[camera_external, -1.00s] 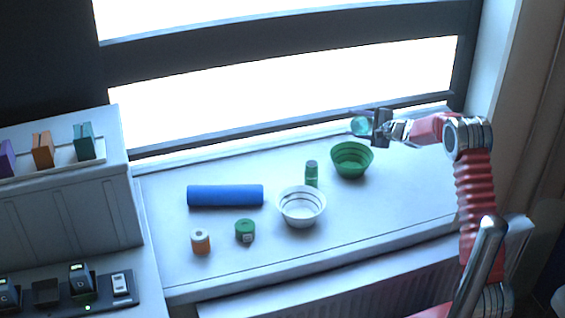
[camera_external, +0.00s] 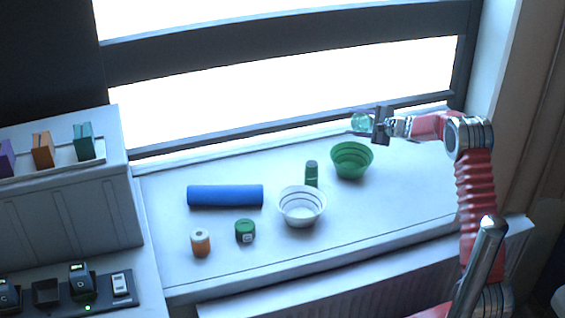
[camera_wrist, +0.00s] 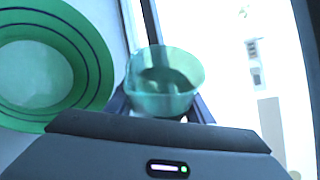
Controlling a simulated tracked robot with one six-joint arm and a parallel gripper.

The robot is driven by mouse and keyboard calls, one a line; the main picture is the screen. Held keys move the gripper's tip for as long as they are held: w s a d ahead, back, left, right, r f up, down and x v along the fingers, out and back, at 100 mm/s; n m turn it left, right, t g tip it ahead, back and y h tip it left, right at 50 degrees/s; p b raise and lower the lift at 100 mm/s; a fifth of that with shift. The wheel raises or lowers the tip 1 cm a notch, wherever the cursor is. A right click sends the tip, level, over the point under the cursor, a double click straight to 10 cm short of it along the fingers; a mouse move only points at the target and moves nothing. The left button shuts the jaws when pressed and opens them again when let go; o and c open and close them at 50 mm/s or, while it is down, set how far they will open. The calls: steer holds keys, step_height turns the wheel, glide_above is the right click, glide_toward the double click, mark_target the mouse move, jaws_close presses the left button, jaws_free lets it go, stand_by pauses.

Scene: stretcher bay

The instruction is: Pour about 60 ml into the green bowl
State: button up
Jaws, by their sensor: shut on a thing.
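The green bowl (camera_external: 352,163) stands on the white sill near the window, and its inside shows at the left of the wrist view (camera_wrist: 92,72). Dark rings run around its inner wall; the bottom looks pale, and I cannot tell whether it holds liquid. My gripper (camera_external: 376,125) is shut on a translucent green cup (camera_external: 360,122), above and slightly right of the bowl in the external view. In the wrist view the cup (camera_wrist: 160,101) has its mouth visible and a darker patch inside. I cannot make out its liquid level or any stream.
A white bowl (camera_external: 302,210) and a small green bottle (camera_external: 311,173) stand left of the green bowl. A blue roll (camera_external: 225,195), a green-lidded jar (camera_external: 245,231) and an orange container (camera_external: 201,244) are farther left. The sill's right part is clear.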

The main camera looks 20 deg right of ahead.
mark_target(363, 125)
steer(key=shift+s+a+f+m+g+y+b, duration=0.1)
steer(key=shift+f+m+g+y+b, duration=0.3)
steer(key=shift+m, duration=0.3)
steer(key=shift+r+m, duration=0.1)
steer(key=shift+m, duration=0.2)
steer(key=shift+r+m+g+b, duration=0.15)
steer(key=shift+m+g+b, duration=0.15)
steer(key=shift+w+d+f+m+g+y+b, duration=0.35)
steer(key=shift+d+f+m+g+y+b, duration=0.05)
steer(key=shift+m+y, duration=0.1)
steer(key=shift+w+d+f+m+g+y+b, duration=0.2)
steer(key=shift+f+m, duration=0.1)
steer(key=shift+f, duration=0.15)
steer(key=shift+w+d+f+m+g+y+b, duration=0.15)
steer(key=shift+f+m, duration=0.15)
steer(key=shift+f, duration=0.15)
steer(key=shift+w+d+f+m+g+y+b, duration=0.1)
steer(key=shift+d+m+g+y+b, duration=0.15)
steer(key=shift+m, duration=0.2)
steer(key=shift+w+d+f+m+g+y+b, duration=0.1)
steer(key=shift+w+m+y+b, duration=0.1)
steer(key=shift+m+b, duration=0.15)
steer(key=shift+w+d+m+g+y+b, duration=0.15)
steer(key=shift+m+g+y+b, duration=0.1)
steer(key=shift+m, duration=0.25)
steer(key=shift+a, duration=0.1)
